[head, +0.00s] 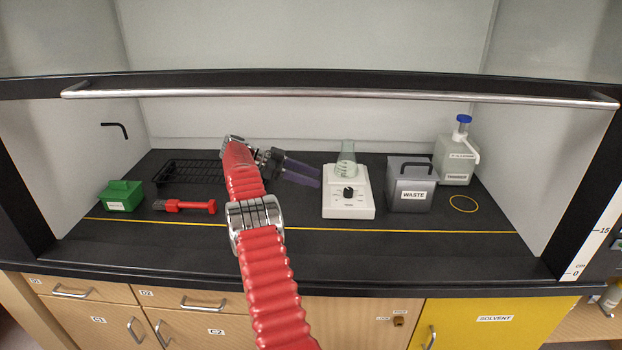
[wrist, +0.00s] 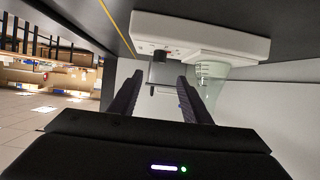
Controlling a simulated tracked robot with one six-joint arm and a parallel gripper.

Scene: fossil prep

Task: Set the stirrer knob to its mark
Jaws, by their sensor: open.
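The white stirrer (head: 347,207) stands on the black bench inside the hood, and its black knob (head: 348,192) is on the front face. A conical flask (head: 346,162) with pale green liquid sits on its top plate. My gripper (head: 319,177) is open and empty, just left of the stirrer, with its fingers pointing toward it. In the wrist view the stirrer (wrist: 190,38) appears inverted, and the knob (wrist: 159,72) lies ahead between the open fingers (wrist: 157,80), apart from them. The flask (wrist: 208,82) shows beside the right finger. The knob's mark is too small to make out.
A grey waste box (head: 412,186) stands close right of the stirrer, with a solvent bottle (head: 457,157) behind. A black rack (head: 188,172), a green box (head: 122,197) and a red tool (head: 186,206) lie left. A metal bar (head: 340,95) crosses the hood opening.

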